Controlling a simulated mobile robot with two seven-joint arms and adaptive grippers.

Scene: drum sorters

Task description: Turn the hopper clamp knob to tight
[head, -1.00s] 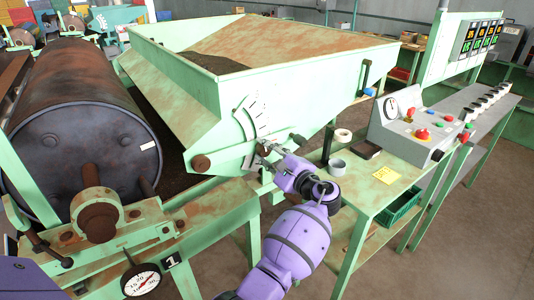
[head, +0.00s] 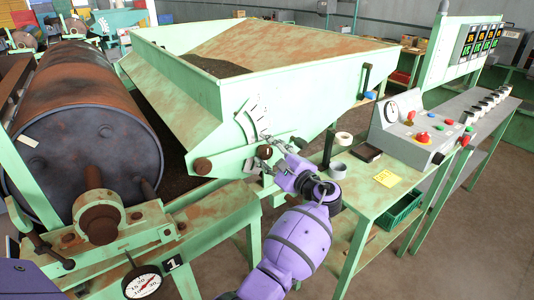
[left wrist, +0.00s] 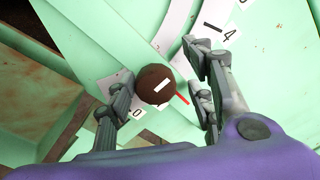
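The hopper clamp knob (left wrist: 153,85) is a round brown knob with a white mark on its face, in the left wrist view. A red pointer (left wrist: 181,98) shows at its right, and a curved white scale plate lies around it. My left gripper (left wrist: 162,90) is open, with one finger on each side of the knob; I cannot tell whether either touches it. In the head view my left gripper (head: 265,158) is at the front face of the green hopper (head: 235,98), below the scale (head: 254,117), and mostly hides the knob. My right gripper is not in view.
A big rusty drum (head: 88,140) is at the left, with a dial gauge (head: 142,283) below it. A green side table (head: 368,208) with tape rolls and a grey control box (head: 412,132) stands right of my arm. Bare floor shows at the lower right.

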